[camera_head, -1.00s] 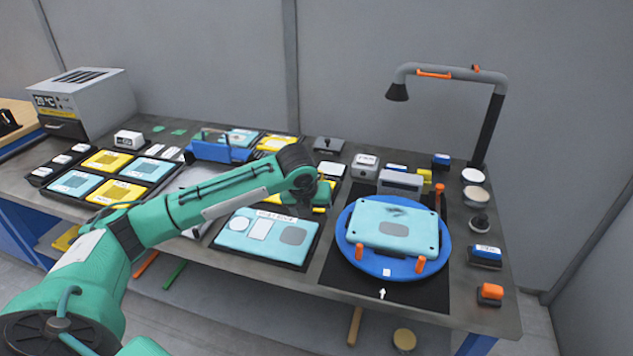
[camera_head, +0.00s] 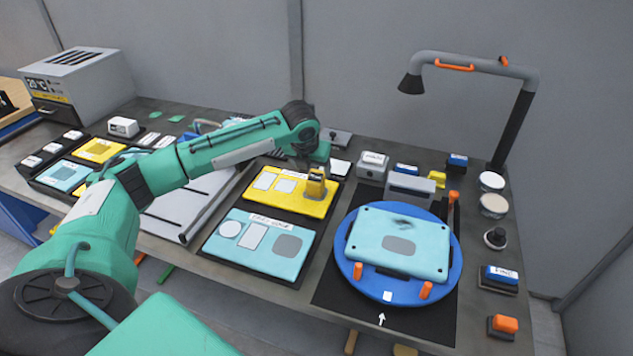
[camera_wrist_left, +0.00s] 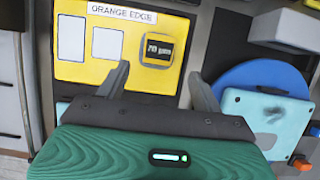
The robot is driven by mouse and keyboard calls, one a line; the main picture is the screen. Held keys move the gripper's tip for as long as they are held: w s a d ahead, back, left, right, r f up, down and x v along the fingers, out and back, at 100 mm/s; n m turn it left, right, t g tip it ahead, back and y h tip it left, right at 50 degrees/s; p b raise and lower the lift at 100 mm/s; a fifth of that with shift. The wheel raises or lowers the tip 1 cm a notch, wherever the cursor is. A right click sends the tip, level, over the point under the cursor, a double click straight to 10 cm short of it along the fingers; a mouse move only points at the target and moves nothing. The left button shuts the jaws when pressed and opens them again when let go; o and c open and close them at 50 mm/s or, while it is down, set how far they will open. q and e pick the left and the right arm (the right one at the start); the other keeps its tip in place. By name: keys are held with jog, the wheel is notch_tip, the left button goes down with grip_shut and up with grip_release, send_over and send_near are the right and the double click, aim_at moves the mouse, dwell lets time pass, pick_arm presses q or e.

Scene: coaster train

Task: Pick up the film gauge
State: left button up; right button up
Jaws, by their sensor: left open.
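The film gauge (camera_wrist_left: 158,50) seems to be the small yellow block with a dark display on the yellow "ORANGE EDGE" board (camera_wrist_left: 75,72). In the head view it is the mustard-coloured block (camera_head: 316,184) on the right part of the yellow board (camera_head: 268,203). My left gripper (camera_wrist_left: 158,72) is open and empty, its two fingers pointing toward the gauge. In the wrist view the gauge shows between and just beyond the fingertips; contact cannot be told. In the head view the forearm hides part of the gripper. My right gripper is not in view.
A blue turntable (camera_head: 348,265) carrying a light-blue panel (camera_head: 420,258) stands to the right. A light-blue board (camera_head: 262,262) lies in front of the yellow one. A grey block (camera_head: 411,188) and small blocks stand behind the turntable. A lamp (camera_head: 475,64) arches over the back right.

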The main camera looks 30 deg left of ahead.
aim_at(315, 179)
pick_arm(q)
jog(key=x, duration=0.3)
jog(key=shift+w, duration=0.1)
jog(key=shift+p+x, duration=0.45)
jog(key=shift+x, duration=0.55)
jog(key=p+x, duration=0.1)
jog(key=x, duration=0.2)
jog(key=shift+a+f, duration=0.15)
jog(key=shift+f, duration=0.1)
jog(key=shift+w+f, duration=0.2)
jog(key=shift+f, duration=0.15)
jog(key=c, duration=1)
jog(key=shift+c, duration=1.4)
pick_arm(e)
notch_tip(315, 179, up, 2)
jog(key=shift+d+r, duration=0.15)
pick_arm(q)
jog(key=shift+r, duration=0.1)
